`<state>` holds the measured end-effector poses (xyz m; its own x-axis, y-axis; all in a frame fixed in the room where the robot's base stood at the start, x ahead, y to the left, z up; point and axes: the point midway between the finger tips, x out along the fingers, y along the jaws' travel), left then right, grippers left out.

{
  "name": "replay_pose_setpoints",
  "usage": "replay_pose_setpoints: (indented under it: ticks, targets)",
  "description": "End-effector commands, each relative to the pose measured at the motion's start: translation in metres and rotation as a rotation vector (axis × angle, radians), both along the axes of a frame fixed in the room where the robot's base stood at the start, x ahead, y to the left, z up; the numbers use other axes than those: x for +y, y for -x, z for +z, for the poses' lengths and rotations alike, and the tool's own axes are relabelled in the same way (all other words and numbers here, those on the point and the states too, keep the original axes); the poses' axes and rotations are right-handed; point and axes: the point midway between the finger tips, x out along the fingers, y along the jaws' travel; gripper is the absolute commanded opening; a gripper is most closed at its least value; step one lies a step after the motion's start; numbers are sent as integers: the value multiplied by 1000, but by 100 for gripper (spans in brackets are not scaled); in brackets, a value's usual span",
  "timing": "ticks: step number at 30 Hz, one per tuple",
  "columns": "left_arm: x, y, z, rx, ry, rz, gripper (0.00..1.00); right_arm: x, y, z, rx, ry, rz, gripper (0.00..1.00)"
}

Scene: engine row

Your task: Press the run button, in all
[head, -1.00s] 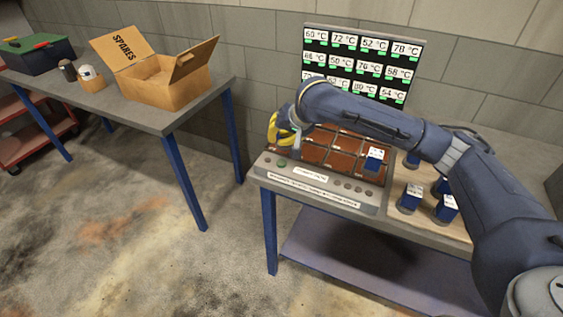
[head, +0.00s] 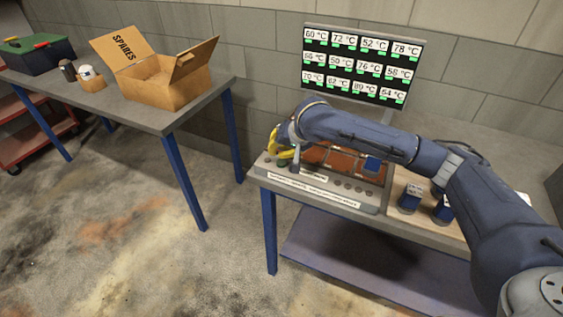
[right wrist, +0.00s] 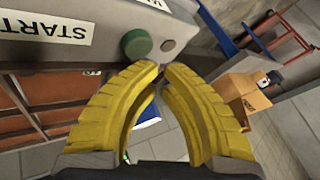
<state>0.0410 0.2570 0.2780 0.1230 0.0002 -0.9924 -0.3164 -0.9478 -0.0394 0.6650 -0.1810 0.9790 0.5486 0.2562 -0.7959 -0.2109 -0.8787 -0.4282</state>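A green round button (head: 281,163) sits at the left end of the grey console (head: 374,200). My right gripper (head: 273,151) has yellow fingers and hangs just above and behind the console's left end. In the right wrist view its fingertips (right wrist: 162,69) are together, empty, and close to the button; whether they touch it I cannot tell. My left gripper is out of view.
A temperature display (head: 361,65) stands behind the console. My right arm partly covers the brown-celled tray (head: 318,153) and blue blocks (head: 411,196). A cardboard SPARES box (head: 160,88) stands on the left table (head: 150,118), with a floor gap between the tables.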

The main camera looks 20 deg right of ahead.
Motion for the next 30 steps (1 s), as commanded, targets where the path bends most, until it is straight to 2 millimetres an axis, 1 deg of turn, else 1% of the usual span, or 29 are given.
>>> replay_pose_setpoints:
  ticks: [1, 3, 30]
  targets:
    - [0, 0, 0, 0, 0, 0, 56, 0, 0, 0, 0, 0, 0, 5]
    - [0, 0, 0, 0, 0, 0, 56, 0, 0, 0, 0, 0, 0, 0]
    - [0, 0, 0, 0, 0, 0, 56, 0, 0, 0, 0, 0, 0, 0]
